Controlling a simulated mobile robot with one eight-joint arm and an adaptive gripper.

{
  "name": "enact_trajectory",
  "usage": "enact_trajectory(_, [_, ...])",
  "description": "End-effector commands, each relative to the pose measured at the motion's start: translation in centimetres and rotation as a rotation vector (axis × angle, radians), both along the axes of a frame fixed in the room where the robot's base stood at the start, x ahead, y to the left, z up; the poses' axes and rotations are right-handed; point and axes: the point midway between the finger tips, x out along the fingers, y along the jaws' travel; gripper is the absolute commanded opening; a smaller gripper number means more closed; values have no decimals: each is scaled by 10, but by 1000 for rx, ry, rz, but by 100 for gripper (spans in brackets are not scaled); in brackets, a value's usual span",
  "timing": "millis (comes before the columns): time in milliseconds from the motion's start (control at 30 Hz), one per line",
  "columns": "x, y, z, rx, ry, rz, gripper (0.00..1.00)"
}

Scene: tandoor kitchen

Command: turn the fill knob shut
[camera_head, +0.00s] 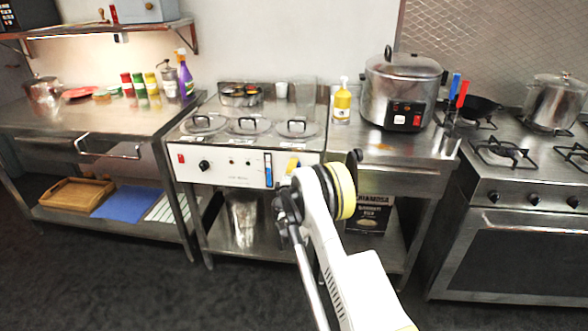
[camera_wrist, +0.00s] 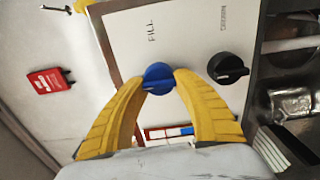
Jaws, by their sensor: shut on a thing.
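The fill knob (camera_wrist: 158,77) is a round blue knob on a white panel (camera_wrist: 185,40), below the word FILL in the wrist view. My gripper (camera_wrist: 158,82) has its two yellow fingers closed on the knob from both sides. In the head view my gripper (camera_head: 291,166) reaches the right part of the white front panel (camera_head: 228,168) of the steel counter unit. The fill knob is hidden behind my gripper and arm there.
A black knob (camera_wrist: 228,68) sits close beside my right finger in the wrist view. Three lidded wells (camera_head: 247,126) top the unit. A steel cooker (camera_head: 398,92) stands to the right, and a stove (camera_head: 515,190) lies further right.

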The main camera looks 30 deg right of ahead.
Motion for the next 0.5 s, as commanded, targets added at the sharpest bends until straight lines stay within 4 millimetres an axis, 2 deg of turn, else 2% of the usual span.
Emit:
enact_trajectory(233, [0,0,1,-1,1,0,5])
enact_trajectory(267, [0,0,1,-1,1,0,38])
enact_trajectory(300, [0,0,0,-1,1,0,51])
enact_trajectory(333, [0,0,0,-1,1,0,59])
enact_trajectory(500, [0,0,0,0,0,0,59])
